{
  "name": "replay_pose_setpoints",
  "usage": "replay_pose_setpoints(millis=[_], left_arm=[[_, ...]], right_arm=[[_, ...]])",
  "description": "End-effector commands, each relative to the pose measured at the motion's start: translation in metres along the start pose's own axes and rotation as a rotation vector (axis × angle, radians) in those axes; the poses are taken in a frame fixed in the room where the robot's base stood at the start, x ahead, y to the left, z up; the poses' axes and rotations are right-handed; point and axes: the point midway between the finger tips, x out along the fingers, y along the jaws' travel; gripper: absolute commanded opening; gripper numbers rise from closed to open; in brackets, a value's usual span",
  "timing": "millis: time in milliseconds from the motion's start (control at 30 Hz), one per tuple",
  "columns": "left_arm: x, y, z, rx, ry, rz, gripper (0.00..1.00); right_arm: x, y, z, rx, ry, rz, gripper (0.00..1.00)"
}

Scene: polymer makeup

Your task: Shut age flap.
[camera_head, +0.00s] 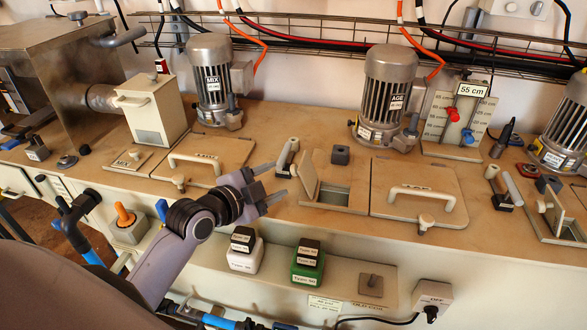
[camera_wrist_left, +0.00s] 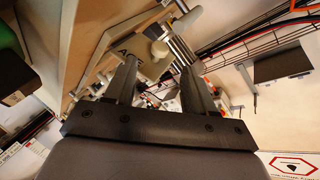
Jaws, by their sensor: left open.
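The age flap (camera_head: 308,177) is a small beige panel. It stands raised at the left side of a square opening (camera_head: 343,194) in the worktop, below the AGE motor (camera_head: 388,85). My left gripper (camera_head: 274,182) is just left of the flap, open and empty, with its fingers pointing toward it. In the left wrist view the two spread fingers (camera_wrist_left: 160,75) show nothing between them. A beige panel lettered AGE (camera_wrist_left: 128,50) with a round knob appears just beyond the fingers. My right gripper is not in view.
A closed lid with a handle (camera_head: 420,195) lies right of the opening. A black post (camera_head: 340,155) stands behind it, and a bar-shaped lever (camera_head: 287,155) stands behind my gripper. White (camera_head: 245,250) and green (camera_head: 308,262) containers are at the front below the worktop edge.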

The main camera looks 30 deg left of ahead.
Motion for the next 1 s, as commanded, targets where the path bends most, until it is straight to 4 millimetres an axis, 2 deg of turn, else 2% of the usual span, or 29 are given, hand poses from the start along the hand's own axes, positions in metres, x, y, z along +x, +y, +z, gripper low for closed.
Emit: replay_pose_setpoints(millis=[400, 600, 867, 967, 1000], left_arm=[[0.051, 0.0, -0.001, -0.004, 0.001, 0.001, 0.54], [0.061, 0.001, -0.001, -0.002, 0.002, 0.001, 0.54], [0.061, 0.001, -0.001, -0.002, 0.001, 0.001, 0.54], [0.061, 0.001, -0.001, -0.002, 0.001, 0.001, 0.25], [0.061, 0.001, -0.001, -0.002, 0.001, 0.001, 0.12]], right_arm=[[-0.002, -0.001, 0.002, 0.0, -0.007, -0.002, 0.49], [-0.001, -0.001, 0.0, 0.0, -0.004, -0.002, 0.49], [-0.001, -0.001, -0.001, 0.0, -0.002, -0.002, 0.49], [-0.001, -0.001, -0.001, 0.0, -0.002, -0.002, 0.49], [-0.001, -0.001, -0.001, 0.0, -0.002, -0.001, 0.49]])
